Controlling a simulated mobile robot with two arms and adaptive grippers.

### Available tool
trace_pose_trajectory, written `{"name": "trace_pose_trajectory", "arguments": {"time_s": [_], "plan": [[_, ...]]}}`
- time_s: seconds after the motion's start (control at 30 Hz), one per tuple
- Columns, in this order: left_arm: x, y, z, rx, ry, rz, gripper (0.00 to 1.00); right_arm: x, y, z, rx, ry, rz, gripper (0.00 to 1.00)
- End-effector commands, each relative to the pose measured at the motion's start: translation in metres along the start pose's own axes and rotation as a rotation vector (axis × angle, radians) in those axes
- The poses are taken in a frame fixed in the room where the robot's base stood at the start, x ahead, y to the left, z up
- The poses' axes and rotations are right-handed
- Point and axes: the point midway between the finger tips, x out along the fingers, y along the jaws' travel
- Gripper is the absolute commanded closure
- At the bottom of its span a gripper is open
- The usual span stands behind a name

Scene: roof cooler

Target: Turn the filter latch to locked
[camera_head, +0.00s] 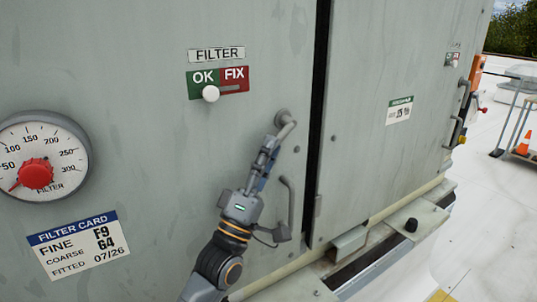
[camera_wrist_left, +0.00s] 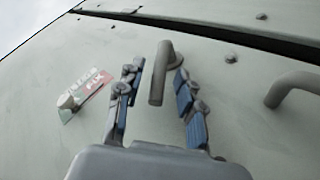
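The filter latch (camera_head: 287,122) is a grey bent lever on a round pivot, on the grey-green panel near its right edge. Its free end points down and slightly left in the head view. My left gripper (camera_head: 268,150) is just below it, reaching up from the lower middle. In the left wrist view the latch (camera_wrist_left: 158,85) stands between the two spread blue-padded fingers of the left gripper (camera_wrist_left: 158,72), with visible gaps on both sides. The fingers are open and do not appear to grip it. My right gripper is not in view.
A grey door handle (camera_head: 289,205) is right of my left wrist. Left of the latch is the OK/FIX plate (camera_head: 235,82), its white knob (camera_head: 210,93) under OK. A round gauge (camera_head: 40,158) and filter card (camera_head: 78,245) are further left. A dark seam runs right of the latch.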

Motion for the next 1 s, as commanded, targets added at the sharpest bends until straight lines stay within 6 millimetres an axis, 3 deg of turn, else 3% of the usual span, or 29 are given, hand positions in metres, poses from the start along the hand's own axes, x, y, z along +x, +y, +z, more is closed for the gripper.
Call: {"name": "trace_pose_trajectory", "arguments": {"time_s": [0.33, 0.8, 1.0], "plan": [[-0.010, -0.001, 0.000, 0.001, -0.001, -0.002, 0.63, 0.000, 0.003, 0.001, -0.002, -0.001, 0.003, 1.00], [-0.101, -0.001, 0.001, 0.000, -0.002, -0.005, 0.63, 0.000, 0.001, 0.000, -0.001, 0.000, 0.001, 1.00], [-0.118, 0.000, 0.000, 0.000, 0.000, 0.000, 0.63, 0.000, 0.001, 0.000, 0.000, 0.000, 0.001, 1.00]]}}
